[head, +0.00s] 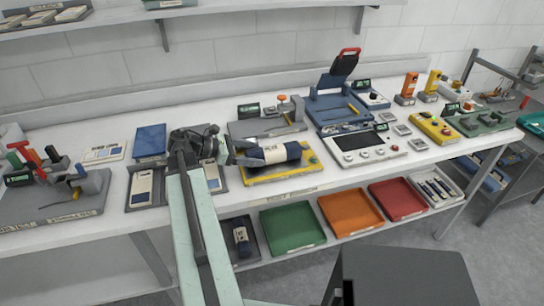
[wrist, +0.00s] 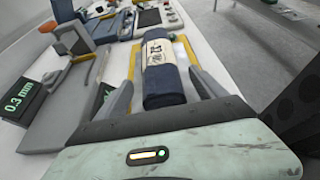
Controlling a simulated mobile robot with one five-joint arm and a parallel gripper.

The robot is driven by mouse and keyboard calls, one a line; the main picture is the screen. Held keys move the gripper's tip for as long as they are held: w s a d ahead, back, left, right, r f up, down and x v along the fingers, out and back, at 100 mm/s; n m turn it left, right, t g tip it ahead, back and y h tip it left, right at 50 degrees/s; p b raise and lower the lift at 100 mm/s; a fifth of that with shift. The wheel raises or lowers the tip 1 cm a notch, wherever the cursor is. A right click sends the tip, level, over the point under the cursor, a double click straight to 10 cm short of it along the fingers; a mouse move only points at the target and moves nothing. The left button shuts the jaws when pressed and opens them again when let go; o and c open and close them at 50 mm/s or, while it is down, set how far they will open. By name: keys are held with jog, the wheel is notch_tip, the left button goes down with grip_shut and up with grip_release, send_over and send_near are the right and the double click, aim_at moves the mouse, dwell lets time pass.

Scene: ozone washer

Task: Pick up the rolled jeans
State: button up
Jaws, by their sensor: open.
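The rolled jeans (head: 282,153) are a dark blue roll with a cream band, lying on a yellow-edged tray (head: 262,179) on the white bench. In the wrist view the roll (wrist: 163,84) points away from me, with its near end between my fingers. My gripper (head: 237,153) is open at the roll's left end in the head view. In the wrist view my gripper (wrist: 162,90) has one finger on each side of the roll. A narrow gap shows by the left finger; contact at the right finger is unclear. The roll's underside is hidden.
A grey plate with an orange-knobbed device (head: 282,108) stands behind the roll; in the wrist view this device (wrist: 75,40) is at left. A white control panel (head: 366,147) is at right. Green (head: 293,228) and orange (head: 350,213) trays sit on the lower shelf.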

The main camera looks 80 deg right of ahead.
aim_at(265, 155)
jog(key=b+x, duration=0.1)
jog(key=x, duration=0.1)
jog(key=b+x, duration=0.1)
jog(key=x, duration=0.1)
jog(key=shift+s+f, duration=0.15)
jog(key=shift+f, duration=0.2)
jog(key=shift+s, duration=0.2)
jog(key=shift+r, duration=0.1)
grip_shut()
notch_tip(265, 155, up, 10)
jog(key=p, duration=1)
jog(key=shift+r+p, duration=0.2)
jog(key=shift+p, duration=0.15)
